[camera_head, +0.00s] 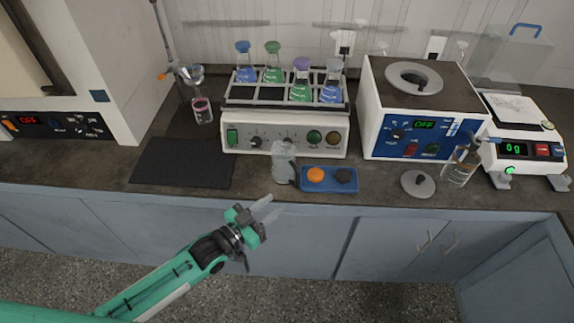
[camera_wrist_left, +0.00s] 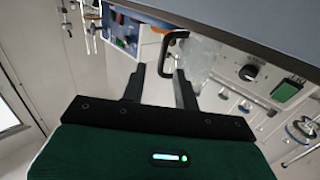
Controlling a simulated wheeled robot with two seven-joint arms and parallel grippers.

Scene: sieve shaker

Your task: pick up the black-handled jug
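The clear jug (camera_head: 284,158) stands upright near the bench's front edge, in front of the flask shaker. Its dark handle (camera_head: 293,179) is low on its near right side. In the left wrist view the black handle (camera_wrist_left: 176,46) shows as a loop beside the see-through jug body (camera_wrist_left: 203,55), beyond the fingertips. My left gripper (camera_head: 268,208) is in front of the bench edge, below and nearer than the jug, apart from it. Its two fingers are spread with nothing between them, also in the left wrist view (camera_wrist_left: 160,80). My right gripper is not in view.
A blue tray (camera_head: 330,187) with an orange and a dark piece lies just right of the jug. The flask shaker (camera_head: 286,135) stands behind it. A black mat (camera_head: 180,163) lies left. A glass beaker (camera_head: 459,167) and grey lid (camera_head: 418,184) are right.

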